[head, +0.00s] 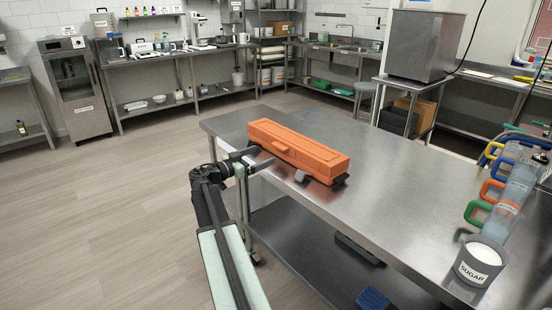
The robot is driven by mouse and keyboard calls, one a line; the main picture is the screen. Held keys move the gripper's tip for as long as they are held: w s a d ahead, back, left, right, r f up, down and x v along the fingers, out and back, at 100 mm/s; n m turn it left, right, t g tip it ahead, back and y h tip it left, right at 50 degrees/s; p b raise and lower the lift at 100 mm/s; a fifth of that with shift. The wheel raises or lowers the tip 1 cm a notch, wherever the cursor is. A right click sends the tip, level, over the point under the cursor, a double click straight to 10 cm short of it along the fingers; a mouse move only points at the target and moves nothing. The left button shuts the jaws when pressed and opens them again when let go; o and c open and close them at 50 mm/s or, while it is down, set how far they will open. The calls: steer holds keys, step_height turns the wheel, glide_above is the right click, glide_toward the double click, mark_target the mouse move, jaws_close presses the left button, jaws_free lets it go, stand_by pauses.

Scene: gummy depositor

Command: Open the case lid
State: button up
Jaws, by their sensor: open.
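An orange, long case (300,158) lies on the steel table (395,190) near its left end. Its lid (298,142) looks shut. A small orange tab (254,146) stands out on its long side facing me. Dark feet or brackets show under the case at its near side. My gripper (256,158) is at the table's left edge, in front of the case's left part. Its fingers are apart and point toward the case, with nothing seen between them. I cannot tell whether a finger touches the case.
At the table's right are a sugar container (480,261) and several clear pitchers with coloured handles, one with a green handle (478,212). The table middle is bare. A steel box (424,45) stands on a side table behind. The floor at left (110,210) is clear.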

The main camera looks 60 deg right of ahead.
mark_target(292, 144)
steer(key=x, duration=0.7)
steer(key=shift+s+d, duration=0.15)
steer(key=shift+d, duration=0.15)
